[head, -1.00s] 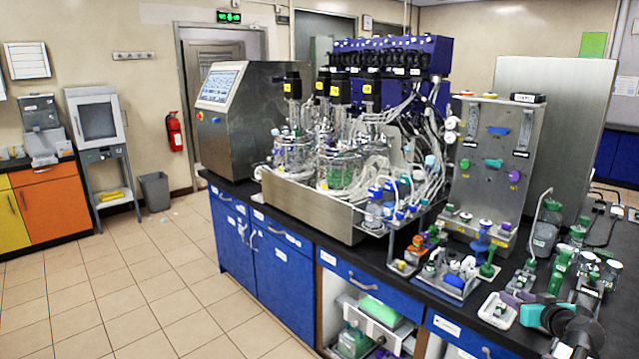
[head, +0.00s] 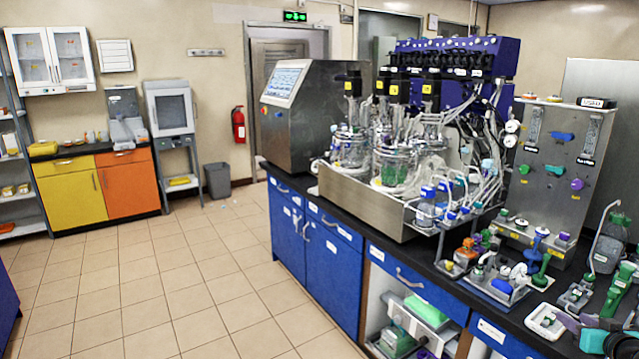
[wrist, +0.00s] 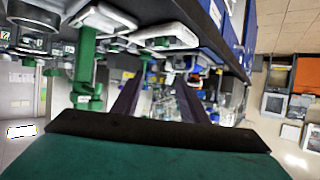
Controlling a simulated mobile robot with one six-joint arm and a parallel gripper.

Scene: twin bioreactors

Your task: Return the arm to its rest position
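My gripper (wrist: 155,95) shows in the wrist view as two dark fingers with a clear gap between them and nothing held. Behind them is the wide green part of my gripper body. In the head view, dark and teal parts that look like my arm's end show at the bottom right corner, cut off by the frame edge. The fingers cannot be made out there. In the wrist view the picture is turned over, with the bench edge (wrist: 212,38) across the top.
The black bench (head: 400,248) carries the twin bioreactors (head: 390,165), a control screen unit (head: 310,110) and a metal panel (head: 560,165). The tiled floor (head: 170,285) left of the bench is clear.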

